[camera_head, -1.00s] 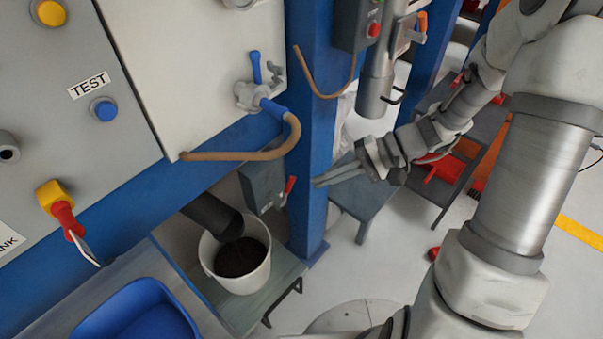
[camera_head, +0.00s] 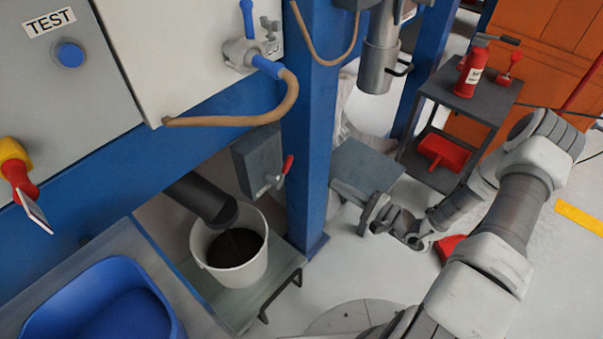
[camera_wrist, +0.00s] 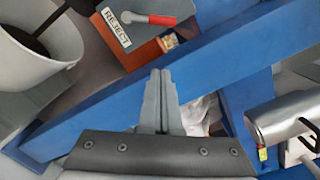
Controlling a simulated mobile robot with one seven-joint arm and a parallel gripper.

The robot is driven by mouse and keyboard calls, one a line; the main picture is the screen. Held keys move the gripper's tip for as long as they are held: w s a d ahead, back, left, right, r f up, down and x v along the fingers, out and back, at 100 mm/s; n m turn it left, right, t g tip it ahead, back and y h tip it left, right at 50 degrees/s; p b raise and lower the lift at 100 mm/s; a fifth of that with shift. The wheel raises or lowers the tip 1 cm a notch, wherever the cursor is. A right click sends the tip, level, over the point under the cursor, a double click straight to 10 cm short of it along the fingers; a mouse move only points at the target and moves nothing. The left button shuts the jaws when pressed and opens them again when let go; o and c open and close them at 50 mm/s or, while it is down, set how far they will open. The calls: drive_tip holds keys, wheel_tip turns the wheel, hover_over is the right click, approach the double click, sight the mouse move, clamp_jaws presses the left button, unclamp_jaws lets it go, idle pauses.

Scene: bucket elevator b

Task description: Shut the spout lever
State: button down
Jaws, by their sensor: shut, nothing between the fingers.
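A red-handled lever (camera_head: 286,166) sits on a grey box (camera_head: 258,160) beside the black spout tube (camera_head: 205,197), whose mouth hangs over a white bucket of dark material (camera_head: 232,272). In the wrist view the red handle (camera_wrist: 162,20) lies roughly level in the picture, beside a REJECT label (camera_wrist: 116,26). My gripper (camera_head: 368,212) is right of the blue post, apart from the lever. In the wrist view its fingers (camera_wrist: 160,78) are together and empty, pointing towards the box side. I cannot tell for sure which lever is the spout lever.
A blue post (camera_head: 307,130) stands between the lever and my gripper. A silver cylinder with a black handle (camera_head: 380,65) hangs at upper right. A blue valve with a brown hose (camera_head: 240,115) is above the bucket. A grey table (camera_head: 365,165) and a cart (camera_head: 460,100) are nearby.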

drive_tip(key=shift+d+f+t, duration=0.15)
drive_tip(key=shift+f+t, duration=0.1)
drive_tip(key=shift+t, duration=0.05)
drive_tip(key=w+a+r+b, duration=0.2)
drive_tip(key=w+a, duration=0.3)
drive_tip(key=a, duration=0.5)
drive_tip(key=shift+a+r+b, duration=0.15)
drive_tip(key=shift+r+b, duration=0.15)
drive_tip(key=shift+b, duration=0.3)
